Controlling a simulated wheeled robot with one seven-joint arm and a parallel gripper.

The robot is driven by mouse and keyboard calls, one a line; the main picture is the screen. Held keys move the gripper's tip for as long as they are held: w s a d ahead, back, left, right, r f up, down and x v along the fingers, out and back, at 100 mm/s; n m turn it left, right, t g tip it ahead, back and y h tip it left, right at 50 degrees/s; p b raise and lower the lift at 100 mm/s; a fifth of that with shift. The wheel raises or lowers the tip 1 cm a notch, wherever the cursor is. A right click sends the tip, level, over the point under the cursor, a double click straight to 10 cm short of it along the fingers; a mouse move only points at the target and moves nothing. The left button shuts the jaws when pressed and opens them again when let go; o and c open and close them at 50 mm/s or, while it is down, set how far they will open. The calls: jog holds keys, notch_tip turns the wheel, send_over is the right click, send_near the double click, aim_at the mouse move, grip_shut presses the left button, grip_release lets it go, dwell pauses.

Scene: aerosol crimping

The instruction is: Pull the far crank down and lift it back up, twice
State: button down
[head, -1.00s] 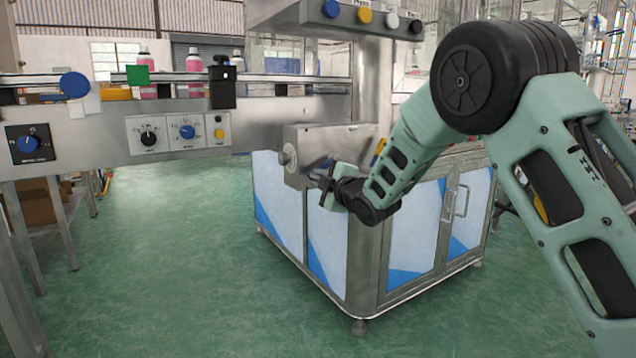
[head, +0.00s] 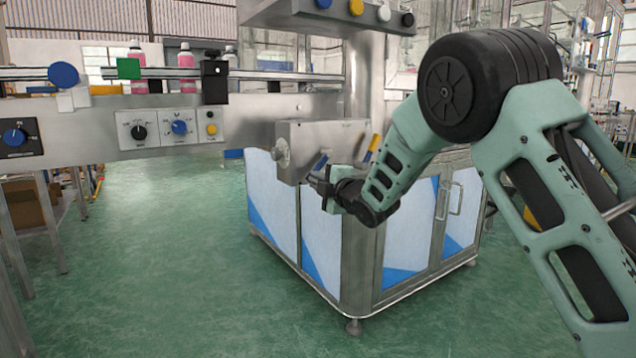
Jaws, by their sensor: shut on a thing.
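A grey metal crank box (head: 325,138) with a round hub (head: 282,153) on its left side sits at the near corner of a white and blue cabinet. A blue lever (head: 320,161) angles out below the box, and a yellow lever (head: 374,144) stands to its right, partly behind my arm. My gripper (head: 318,179) is at the lower edge of the box, just below the blue lever, shut on a crank. The fingers are small and dark here, and the held part is mostly hidden by the gripper.
The cabinet (head: 322,240) stands under the crank box. A conveyor beam with knobs (head: 180,128) and pink bottles (head: 186,62) runs along the left. A button panel (head: 330,14) hangs above. The green floor (head: 180,240) at left is clear.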

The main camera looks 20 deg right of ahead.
jog(key=shift+d+f, duration=0.15)
jog(key=shift+f, duration=0.05)
jog(key=c, duration=1.3)
grip_release()
jog(key=shift+c, duration=0.2)
jog(key=shift+r, duration=0.1)
jog(key=shift+s, duration=0.1)
jog(key=p+v, duration=0.3)
jog(key=v, duration=1.4)
jog(key=shift+p, duration=0.4)
